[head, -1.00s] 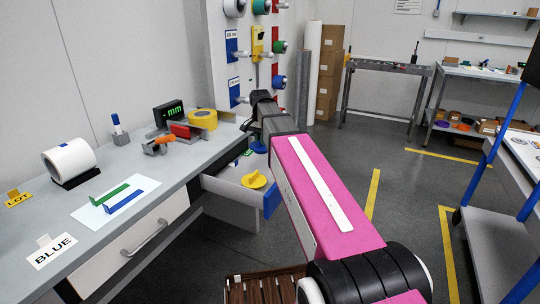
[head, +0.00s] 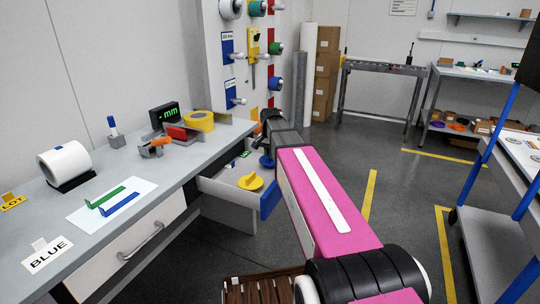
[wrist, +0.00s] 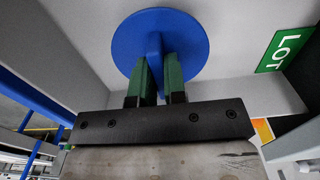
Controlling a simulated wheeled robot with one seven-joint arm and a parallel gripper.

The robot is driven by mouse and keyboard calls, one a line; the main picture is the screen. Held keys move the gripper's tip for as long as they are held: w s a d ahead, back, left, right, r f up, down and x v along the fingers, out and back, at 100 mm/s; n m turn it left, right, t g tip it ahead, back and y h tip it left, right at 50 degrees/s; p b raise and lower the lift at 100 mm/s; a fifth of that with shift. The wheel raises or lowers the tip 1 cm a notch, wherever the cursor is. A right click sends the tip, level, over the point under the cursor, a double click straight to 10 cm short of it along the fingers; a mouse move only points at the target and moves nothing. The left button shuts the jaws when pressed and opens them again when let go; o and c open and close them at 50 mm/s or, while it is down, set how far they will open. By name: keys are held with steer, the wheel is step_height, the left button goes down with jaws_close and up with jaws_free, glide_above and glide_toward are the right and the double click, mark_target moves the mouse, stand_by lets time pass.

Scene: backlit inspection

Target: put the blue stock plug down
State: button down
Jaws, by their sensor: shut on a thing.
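The blue stock plug (wrist: 178,40) is a round blue disc with an upright fin. In the wrist view my gripper (wrist: 157,65) has its two green-tipped fingers closed on that fin. In the head view the plug (head: 266,162) shows below the end of my arm, over the far part of the open drawer (head: 232,192). My fingers are mostly hidden there by the arm. A pale grey surface lies behind the disc in the wrist view; I cannot tell whether the disc touches it.
A yellow plug (head: 250,181) lies in the drawer, nearer than the blue one. A green LOT label (wrist: 287,48) is right of the disc. The drawer walls are close around my gripper.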

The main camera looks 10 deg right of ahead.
steer(key=c, duration=1.2)
jaws_free()
steer(key=shift+f, duration=0.1)
steer(key=shift+o, duration=0.2)
step_height(320, 180, up, 12)
